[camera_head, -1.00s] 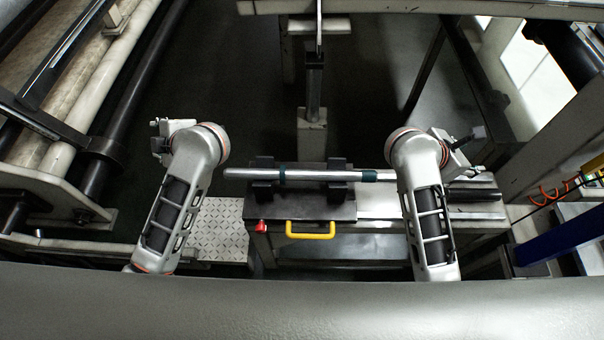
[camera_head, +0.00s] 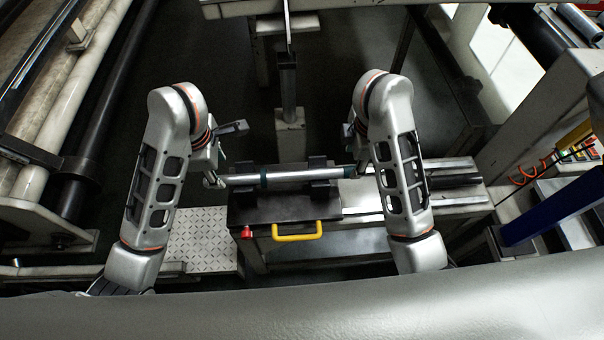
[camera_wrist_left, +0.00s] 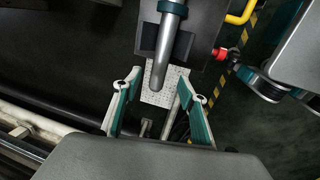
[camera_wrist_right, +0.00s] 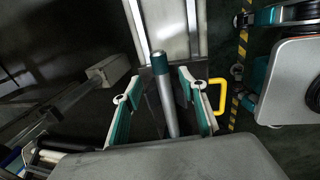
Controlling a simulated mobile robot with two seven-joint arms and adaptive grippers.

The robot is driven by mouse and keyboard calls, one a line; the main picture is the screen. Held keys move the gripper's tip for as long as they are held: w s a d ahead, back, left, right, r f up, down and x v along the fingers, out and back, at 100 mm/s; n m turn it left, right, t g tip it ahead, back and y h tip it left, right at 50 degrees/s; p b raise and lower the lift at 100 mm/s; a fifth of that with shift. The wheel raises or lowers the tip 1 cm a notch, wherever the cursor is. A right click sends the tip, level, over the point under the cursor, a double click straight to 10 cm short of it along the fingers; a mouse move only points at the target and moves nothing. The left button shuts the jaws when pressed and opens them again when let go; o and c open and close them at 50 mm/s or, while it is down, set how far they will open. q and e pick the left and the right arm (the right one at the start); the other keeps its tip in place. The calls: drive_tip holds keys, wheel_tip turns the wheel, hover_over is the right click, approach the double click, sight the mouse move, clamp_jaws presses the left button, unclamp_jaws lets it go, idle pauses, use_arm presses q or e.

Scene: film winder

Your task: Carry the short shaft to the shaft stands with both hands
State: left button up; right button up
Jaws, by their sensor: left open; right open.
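The short shaft (camera_head: 290,177) is a silver bar with dark green bands. It lies level across two black cradles (camera_head: 318,163) on a dark plate. My left gripper (camera_head: 213,176) is open at the shaft's left end; in the left wrist view (camera_wrist_left: 157,82) the shaft's bare tip (camera_wrist_left: 160,74) shows near the gap between the fingertips. My right gripper (camera_head: 354,160) is open at the shaft's right end, its fingers partly hidden by the arm. In the right wrist view (camera_wrist_right: 160,80) the shaft (camera_wrist_right: 167,100) lies between the spread fingers. Contact cannot be told.
A yellow handle (camera_head: 298,232) and a red knob (camera_head: 246,232) are on the plate's near side. A chequered step (camera_head: 205,238) is to the left. Large rollers (camera_head: 110,110) stand far left. A post (camera_head: 289,90) rises behind the bench.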

sight(225, 179)
use_arm(q)
drive_tip(key=shift+w+f, duration=0.25)
drive_tip(key=shift+f, duration=0.95)
drive_tip(key=shift+w+f, duration=0.2)
drive_tip(key=shift+f, duration=1.05)
drive_tip(key=shift+w+f, duration=0.25)
drive_tip(key=shift+f, duration=0.95)
use_arm(e)
drive_tip(key=shift+w+f, duration=0.25)
drive_tip(key=shift+f, duration=0.95)
drive_tip(key=shift+w+f, duration=0.2)
drive_tip(key=shift+f, duration=1.05)
drive_tip(key=shift+w+f, duration=0.25)
drive_tip(key=shift+f, duration=0.95)
use_arm(q)
clamp_jaws()
use_arm(e)
clamp_jaws()
drive_tip(key=shift+r, duration=0.1)
